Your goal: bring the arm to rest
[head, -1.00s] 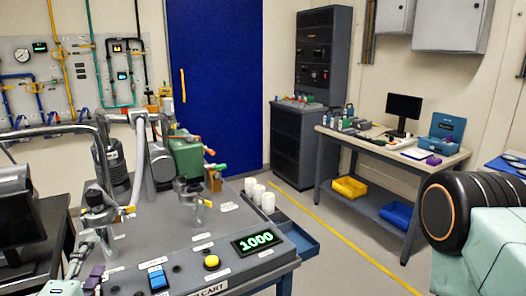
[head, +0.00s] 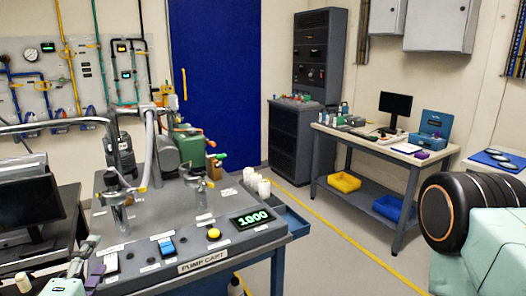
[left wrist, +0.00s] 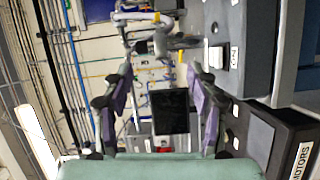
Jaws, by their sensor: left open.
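My left gripper (head: 88,266) is at the lower left of the head view, in front of the left front corner of the grey pump cart (head: 208,266). Only part of it shows there, with a purple pad. In the left wrist view its two purple-padded fingers (left wrist: 160,76) stand wide apart with nothing between them. The cart's grey body fills the upper right of that view, rotated. My right gripper is out of view.
The cart carries a lit display (head: 252,217), a yellow button (head: 214,234), a blue switch (head: 166,246) and valves. A monitor (head: 28,205) stands at left. A workbench (head: 372,145) stands at back right.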

